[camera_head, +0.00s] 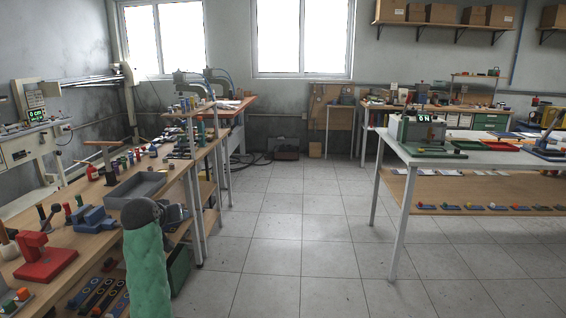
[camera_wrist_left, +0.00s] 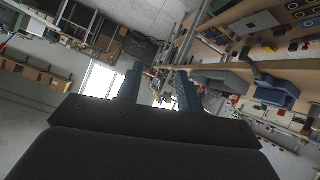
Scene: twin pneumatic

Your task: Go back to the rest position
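My left gripper (camera_wrist_left: 159,76) shows in the left wrist view. Its two dark blue fingers stand apart with nothing between them, so it is open and empty. The wrist view is strongly tilted. In the head view my left arm rises at the lower left, with a green sleeve and a dark rounded joint, close to the right edge of the left workbench (camera_head: 187,157). I cannot make out the left fingers clearly there. My right gripper is in neither view.
A grey tray (camera_head: 152,181), a blue vise-like block (camera_head: 91,219) and a red press-like tool (camera_head: 42,258) are on the left bench. A white table (camera_head: 462,158) stands at the right, bearing a grey-green box (camera_head: 418,132) with a display. The tiled floor (camera_head: 295,215) between is clear.

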